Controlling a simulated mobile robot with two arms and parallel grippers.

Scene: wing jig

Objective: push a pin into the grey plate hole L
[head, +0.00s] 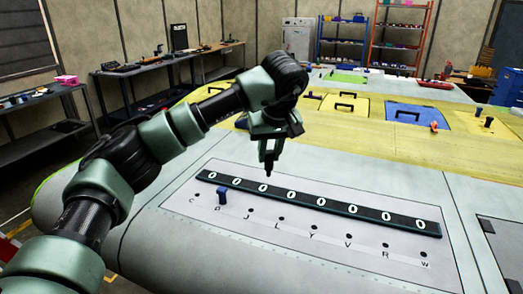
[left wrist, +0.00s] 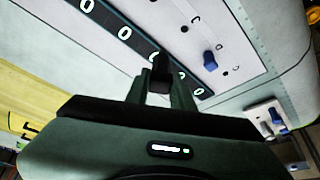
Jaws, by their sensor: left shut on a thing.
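The grey plate (head: 300,244) lies on the wing with a row of lettered holes. Hole L (head: 281,218) looks open and empty. A blue pin (head: 222,194) stands upright in the second hole from the left; it also shows in the left wrist view (left wrist: 210,61). My left gripper (head: 269,150) is above the plate, behind hole L in the picture, pointing down. It is shut on a dark pin (left wrist: 161,72), which is clear of the plate. The pin's lower end is hard to make out. My right gripper is out of view.
A dark bar (head: 315,205) with white 0 marks runs behind the holes. In the left wrist view, a light block (left wrist: 262,112) with blue pins stands off the plate's edge. Yellow panels (head: 385,145) and a blue case (head: 418,115) lie farther back.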

